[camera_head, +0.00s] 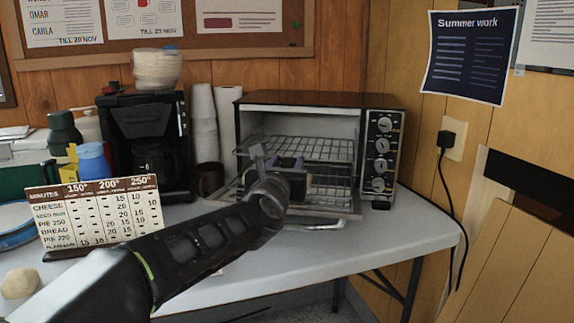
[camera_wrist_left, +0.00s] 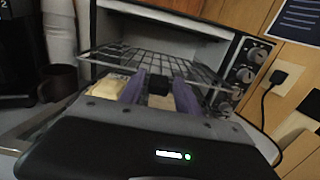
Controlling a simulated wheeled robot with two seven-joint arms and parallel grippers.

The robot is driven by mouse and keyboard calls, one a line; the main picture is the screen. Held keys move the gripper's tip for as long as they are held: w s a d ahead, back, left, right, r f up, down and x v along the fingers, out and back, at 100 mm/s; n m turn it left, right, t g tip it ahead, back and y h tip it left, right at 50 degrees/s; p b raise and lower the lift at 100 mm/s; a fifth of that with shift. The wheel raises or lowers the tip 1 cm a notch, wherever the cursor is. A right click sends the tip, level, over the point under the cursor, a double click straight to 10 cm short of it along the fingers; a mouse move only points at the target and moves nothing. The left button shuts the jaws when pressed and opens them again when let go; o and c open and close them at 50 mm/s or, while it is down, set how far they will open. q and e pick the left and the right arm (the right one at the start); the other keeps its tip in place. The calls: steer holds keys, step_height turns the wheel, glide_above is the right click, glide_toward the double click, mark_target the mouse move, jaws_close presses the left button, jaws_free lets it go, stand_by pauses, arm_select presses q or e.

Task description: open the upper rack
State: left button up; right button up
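The toaster oven (camera_head: 318,99) stands on the table with its door (camera_head: 335,211) lowered open. The upper rack (camera_head: 325,147) is a wire grid in the upper part of the oven; it also shows in the left wrist view (camera_wrist_left: 205,74). How far it is drawn out is hard to tell. My left gripper (camera_head: 279,165) is in front of the oven opening, over the lowered door. In the left wrist view its two purple fingers (camera_wrist_left: 160,84) are apart, pointing at the rack's front edge; contact cannot be told. My right gripper is not in view.
A lower rack (camera_head: 332,190) sits below. A pale item (camera_wrist_left: 105,86) shows left of the fingers. A brown mug (camera_head: 210,179), stacked cups (camera_head: 203,125) and a coffee maker (camera_head: 146,130) stand left. A timing card (camera_head: 97,211) stands in front. The table's right end is clear.

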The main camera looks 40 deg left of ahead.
arm_select(q)
steer(key=shift+o, duration=0.8)
steer(key=shift+s, duration=0.1)
steer(key=v, duration=0.6)
steer(key=shift+s+d+r+p, duration=0.1)
steer(key=shift+s+d+p, duration=0.15)
steer(key=shift+s+p, duration=0.15)
steer(key=shift+s+d, duration=0.15)
steer(key=shift+s, duration=0.2)
